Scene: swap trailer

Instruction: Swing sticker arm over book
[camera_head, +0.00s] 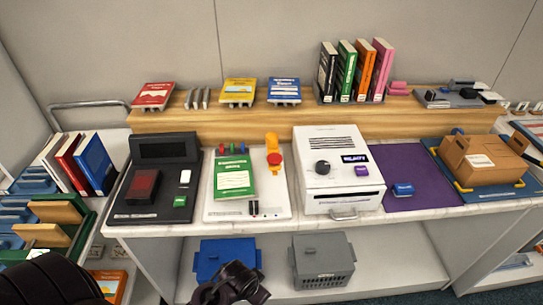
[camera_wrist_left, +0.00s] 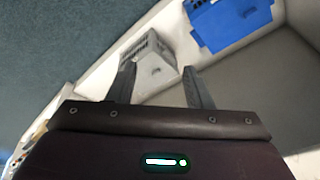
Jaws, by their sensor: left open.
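A green book (camera_head: 234,177) lies on a white sticker station board (camera_head: 222,213) in the middle left of the counter. A yellow-orange sticker arm (camera_head: 272,150) with a red knob stands beside the book on its right, not over it. My left gripper (camera_head: 228,284) is low in front of the counter, by the lower shelf, well below the book. The left wrist view shows its two fingers apart with nothing between them (camera_wrist_left: 158,88). My right gripper is not seen.
A black scanner with a red pad (camera_head: 144,187) stands left of the board, and a white machine (camera_head: 337,172) stands right of it. A blue bin (camera_head: 226,256) and a grey crate (camera_head: 322,260) sit on the lower shelf near my left gripper. Books line the wooden riser (camera_head: 215,123) behind.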

